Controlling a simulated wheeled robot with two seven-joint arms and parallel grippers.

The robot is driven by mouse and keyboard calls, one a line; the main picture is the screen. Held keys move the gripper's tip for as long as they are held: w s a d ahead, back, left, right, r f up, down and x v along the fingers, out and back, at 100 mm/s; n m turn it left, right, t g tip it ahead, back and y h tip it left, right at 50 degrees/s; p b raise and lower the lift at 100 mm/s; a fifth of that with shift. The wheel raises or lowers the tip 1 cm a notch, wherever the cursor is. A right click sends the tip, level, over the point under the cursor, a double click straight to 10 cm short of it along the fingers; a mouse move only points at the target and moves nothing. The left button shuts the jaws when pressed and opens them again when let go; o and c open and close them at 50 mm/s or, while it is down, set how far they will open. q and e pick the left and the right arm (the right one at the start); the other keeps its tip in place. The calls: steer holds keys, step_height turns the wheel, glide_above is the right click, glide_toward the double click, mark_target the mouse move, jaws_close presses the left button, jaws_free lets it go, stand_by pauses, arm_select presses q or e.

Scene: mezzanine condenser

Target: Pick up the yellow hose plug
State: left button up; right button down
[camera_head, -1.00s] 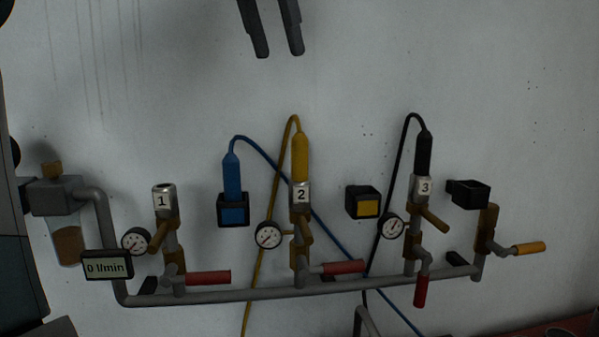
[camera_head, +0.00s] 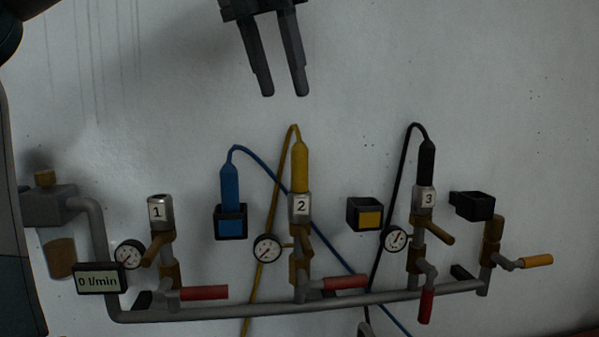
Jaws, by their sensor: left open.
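The yellow hose plug (camera_head: 300,167) stands upright in the socket of port 2 (camera_head: 300,206), with its yellow hose (camera_head: 272,220) looping over the top and down behind the pipe. My left gripper (camera_head: 285,95) hangs above it with both fingers pointing down. It is open and empty, and its tips are apart from the plug, slightly to its left. My right gripper does not show.
The blue plug (camera_head: 230,187) sits in a blue-marked holder left of port 2. The black plug (camera_head: 426,165) is in port 3. Port 1 (camera_head: 159,212) is empty. A yellow-marked holder (camera_head: 365,214) is empty. Gauges and red-handled valves line the pipe (camera_head: 240,310).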

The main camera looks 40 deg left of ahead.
mark_target(297, 146)
arm_select(q)
steer(key=p+x, duration=0.1)
steer(key=x, duration=0.8)
steer(key=shift+w+a+f+p, duration=0.1)
steer(key=shift+w+f+p, duration=0.1)
steer(key=shift+f+p, duration=0.4)
steer(key=p+x, duration=0.1)
steer(key=x, duration=0.2)
steer(key=shift+a, duration=0.1)
steer(key=shift+w+f, duration=0.2)
steer(key=shift+f, duration=0.3)
